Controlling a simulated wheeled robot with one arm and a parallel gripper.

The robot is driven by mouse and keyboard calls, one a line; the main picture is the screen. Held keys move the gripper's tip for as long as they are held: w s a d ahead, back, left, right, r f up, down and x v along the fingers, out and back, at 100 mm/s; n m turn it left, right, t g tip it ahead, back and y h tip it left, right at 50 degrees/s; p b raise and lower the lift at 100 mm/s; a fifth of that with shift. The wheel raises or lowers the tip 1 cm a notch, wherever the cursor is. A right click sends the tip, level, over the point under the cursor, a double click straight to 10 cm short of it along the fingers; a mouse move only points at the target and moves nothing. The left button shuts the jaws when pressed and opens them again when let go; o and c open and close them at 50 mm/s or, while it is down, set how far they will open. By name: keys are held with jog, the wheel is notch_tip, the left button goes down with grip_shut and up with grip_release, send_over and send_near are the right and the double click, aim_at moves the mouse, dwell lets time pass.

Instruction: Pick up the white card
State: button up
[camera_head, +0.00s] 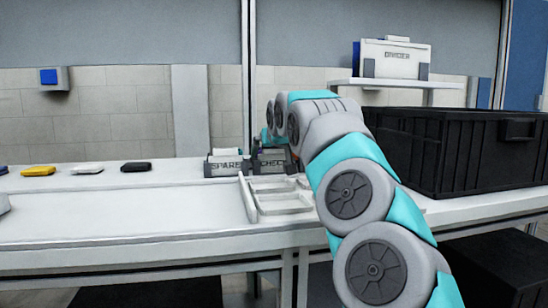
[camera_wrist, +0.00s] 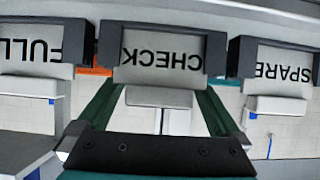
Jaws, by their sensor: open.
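Lettered white plates stand in dark holders and show upside down in the wrist view. The plate marked CHECK (camera_wrist: 160,54) is in the middle, and a pale block (camera_wrist: 158,97) shows just below it there. My gripper (camera_wrist: 160,92) is open, with its dark green fingers to either side of that block and their tips near the CHECK holder. I see nothing held, and cannot tell whether the fingers touch anything. In the head view, CHECK (camera_head: 272,164) is partly hidden by my arm. A small flat white piece (camera_head: 87,168) lies on the bench at left. I cannot tell which is the white card.
The SPARE plate (camera_wrist: 283,70) and FULL plate (camera_wrist: 32,46) flank CHECK. A white tray frame (camera_head: 278,196) lies in front. A large black crate (camera_head: 460,150) stands at right. Yellow (camera_head: 38,170) and black (camera_head: 136,166) pieces lie at left.

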jog(key=shift+r, duration=0.1)
jog(key=c, duration=1.3)
jog(key=shift+o, duration=0.2)
